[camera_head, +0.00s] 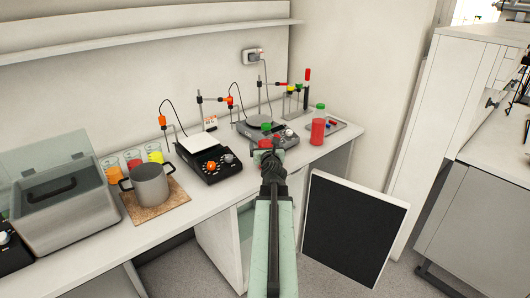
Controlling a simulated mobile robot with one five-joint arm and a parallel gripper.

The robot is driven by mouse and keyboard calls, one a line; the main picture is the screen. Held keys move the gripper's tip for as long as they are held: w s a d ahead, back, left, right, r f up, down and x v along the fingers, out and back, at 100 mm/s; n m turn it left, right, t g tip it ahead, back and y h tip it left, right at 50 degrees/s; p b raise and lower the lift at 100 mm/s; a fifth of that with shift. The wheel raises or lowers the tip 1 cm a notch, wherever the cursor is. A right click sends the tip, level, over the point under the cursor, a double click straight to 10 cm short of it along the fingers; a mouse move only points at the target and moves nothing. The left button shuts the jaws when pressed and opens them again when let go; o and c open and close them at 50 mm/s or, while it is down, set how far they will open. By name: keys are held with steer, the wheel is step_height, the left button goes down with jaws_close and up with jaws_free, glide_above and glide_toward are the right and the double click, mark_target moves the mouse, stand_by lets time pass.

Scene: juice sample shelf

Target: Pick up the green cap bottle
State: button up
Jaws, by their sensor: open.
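A bottle with red contents and a green cap (318,131) stands upright on the bench near its right end, by the front edge. My gripper (269,154) is at the end of my pale green arm, to the left of this bottle and apart from it in the picture. It is open, but its dark fingers are small and hard to make out. Just beyond the gripper, another green top (266,128) shows with red below it. My gripper partly hides this, and I cannot tell whether it is a second bottle.
Black hot plates or stirrers (210,163) with thin stands line the white bench (150,232). A steel pot (150,184) stands on a cork mat, with coloured beakers behind. A small tray (340,127) lies beside the bottle. A dark panel (352,228) leans below.

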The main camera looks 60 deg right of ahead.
steer(key=x, duration=0.5)
steer(key=shift+d+r, duration=0.1)
steer(key=shift+d, duration=0.15)
steer(key=shift+s+a, duration=0.1)
steer(key=shift+c, duration=0.7)
jaws_close()
